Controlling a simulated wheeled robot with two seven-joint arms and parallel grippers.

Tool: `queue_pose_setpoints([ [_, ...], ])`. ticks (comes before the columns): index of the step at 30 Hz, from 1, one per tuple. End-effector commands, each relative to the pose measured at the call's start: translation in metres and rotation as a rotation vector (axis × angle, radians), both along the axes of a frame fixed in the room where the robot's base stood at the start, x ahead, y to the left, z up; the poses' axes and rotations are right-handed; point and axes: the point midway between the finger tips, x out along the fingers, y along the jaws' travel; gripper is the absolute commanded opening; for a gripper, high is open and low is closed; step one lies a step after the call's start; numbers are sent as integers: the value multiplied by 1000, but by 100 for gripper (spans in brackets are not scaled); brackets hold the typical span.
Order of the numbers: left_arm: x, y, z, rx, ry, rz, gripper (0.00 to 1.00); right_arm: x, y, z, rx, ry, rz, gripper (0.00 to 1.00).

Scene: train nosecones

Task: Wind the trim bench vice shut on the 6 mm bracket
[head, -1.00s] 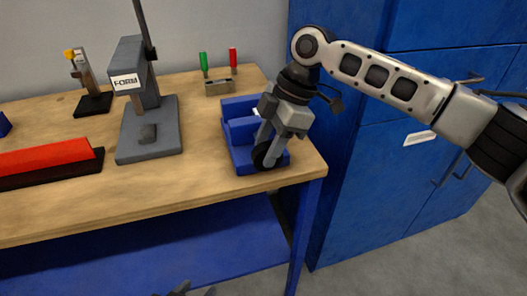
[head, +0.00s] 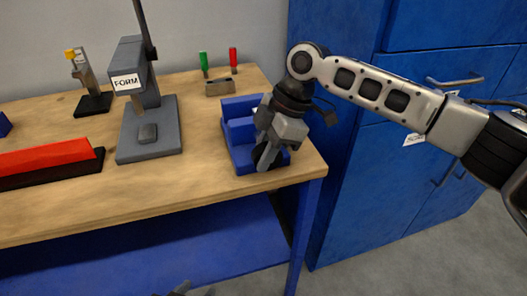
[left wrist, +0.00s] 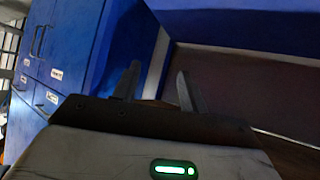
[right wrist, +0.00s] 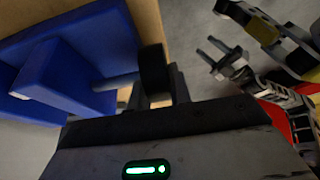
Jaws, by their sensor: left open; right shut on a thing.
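The blue bench vice (head: 236,140) stands at the right front corner of the wooden bench; its blue body also fills the left of the right wrist view (right wrist: 75,60). Its black handwheel (right wrist: 153,72) sits at the end of a shaft. My right gripper (head: 264,162) is shut on the handwheel at the vice's front, hiding much of the wheel in the head view. I cannot make out the 6 mm bracket. My left gripper (left wrist: 157,82) is open and empty, low in front of the bench; only its tip shows in the head view (head: 180,290).
A grey FORM press (head: 147,110), a red-topped black block (head: 45,162) and a small holder with green and red handles (head: 218,87) stand on the bench (head: 200,190). Blue cabinets (head: 355,190) are close on the right. The bench front between press and vice is clear.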

Motion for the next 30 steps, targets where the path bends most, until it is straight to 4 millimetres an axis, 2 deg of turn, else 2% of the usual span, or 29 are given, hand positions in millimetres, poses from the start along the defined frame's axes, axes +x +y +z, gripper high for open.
queue_pose_setpoints([
  [8, -3, 2, 3, 18, 15, -4, 43, 0, -2, 1, 139, 51, -4, 0],
  [21, -1, 1, -10, 5, 7, -4, 43, 2, -5, -1, 440, 144, -2, 0],
  [30, 4, -3, -6, -29, -20, 5, 43, 2, -6, 1, 551, 179, -1, 0],
])
